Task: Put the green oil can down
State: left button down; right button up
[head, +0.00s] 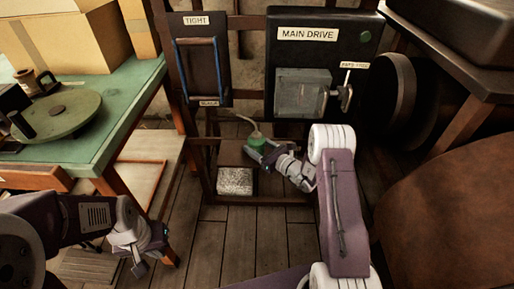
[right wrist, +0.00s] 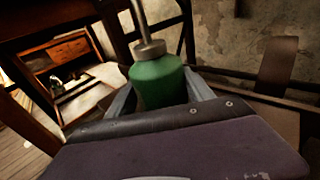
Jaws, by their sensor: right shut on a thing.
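The green oil can (head: 257,143) has a thin pale spout and is in the middle of the head view, in front of the dark frame. My right gripper (head: 263,156) is shut on it. In the right wrist view the green can (right wrist: 158,82) stands upright between the two grey fingers, with its metal spout rising out of the top of the picture. The can's lower part is hidden by my gripper, so I cannot tell whether it touches anything beneath. My left gripper (head: 148,262) is empty at lower left, low beside the green table; its finger gap is unclear.
A pale speckled block (head: 235,181) sits low in the frame, left of the can. A MAIN DRIVE box (head: 318,55) and a TIGHT panel (head: 202,60) are above. A green table (head: 110,118) stands left, and a brown round surface (head: 450,215) is right. Floor boards between are clear.

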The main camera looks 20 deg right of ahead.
jog(key=o, duration=1.5)
jog(key=shift+f, duration=0.15)
jog(key=shift+o, duration=0.2)
